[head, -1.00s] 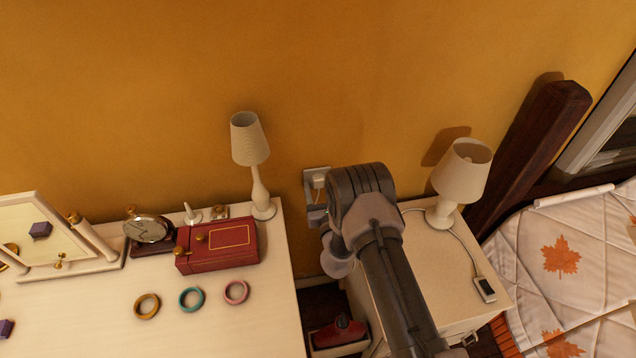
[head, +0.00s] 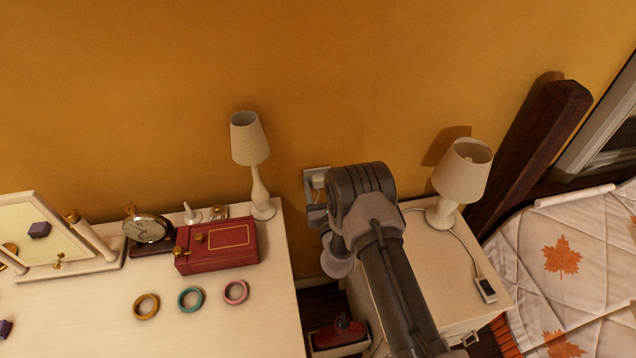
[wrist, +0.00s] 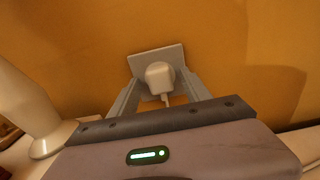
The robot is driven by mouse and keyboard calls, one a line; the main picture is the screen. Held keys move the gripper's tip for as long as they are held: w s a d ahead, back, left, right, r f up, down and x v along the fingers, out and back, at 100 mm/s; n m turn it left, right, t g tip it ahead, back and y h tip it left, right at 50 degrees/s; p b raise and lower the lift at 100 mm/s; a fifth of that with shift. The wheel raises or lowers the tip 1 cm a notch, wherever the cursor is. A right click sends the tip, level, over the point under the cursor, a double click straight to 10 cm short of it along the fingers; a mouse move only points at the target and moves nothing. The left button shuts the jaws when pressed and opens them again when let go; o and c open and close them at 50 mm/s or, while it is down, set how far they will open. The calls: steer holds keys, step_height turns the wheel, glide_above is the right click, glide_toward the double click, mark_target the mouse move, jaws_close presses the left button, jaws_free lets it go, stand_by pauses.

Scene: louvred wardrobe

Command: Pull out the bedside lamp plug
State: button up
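The white plug (wrist: 160,76) sits in a pale square wall socket (wrist: 170,54), with its cord hanging down from it. In the head view the socket (head: 309,175) is on the yellow wall, left of my arm's joint. The bedside lamp (head: 463,172) stands on the nightstand at the right. My gripper (wrist: 160,82) is at the plug, with one finger on each side of it. The fingers look apart, with small gaps between them and the plug. In the head view my arm hides much of the gripper.
A white dresser (head: 220,330) at left holds another lamp (head: 255,165), a red box (head: 217,246), a clock, a mirror and several rings. The nightstand (head: 420,265) is under my arm. A switch (head: 486,290) on a cord lies on it. The bed (head: 560,260) is at right.

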jaws_close()
steer(key=shift+s, duration=0.1)
steer(key=shift+s+d+p, duration=0.2)
steer(key=shift+s+p, duration=0.1)
steer(key=shift+s, duration=0.65)
steer(key=shift+s+d+p, duration=0.2)
steer(key=shift+s+p, duration=0.1)
steer(key=shift+s, duration=0.65)
steer(key=shift+s+d+p, duration=0.2)
steer(key=shift+s+p, duration=0.1)
steer(key=shift+s, duration=0.65)
steer(key=s+d+r+m+h, duration=0.1)
steer(key=s+d+r, duration=0.3)
steer(key=d+r, duration=0.2)
steer(key=s+d+r+m+h, duration=0.1)
steer(key=s+d+r+h, duration=0.1)
steer(key=s+d+r, duration=0.3)
step_height(320, 180, up, 5)
steer(key=shift+d+f, duration=0.15)
steer(key=shift+d, duration=0.45)
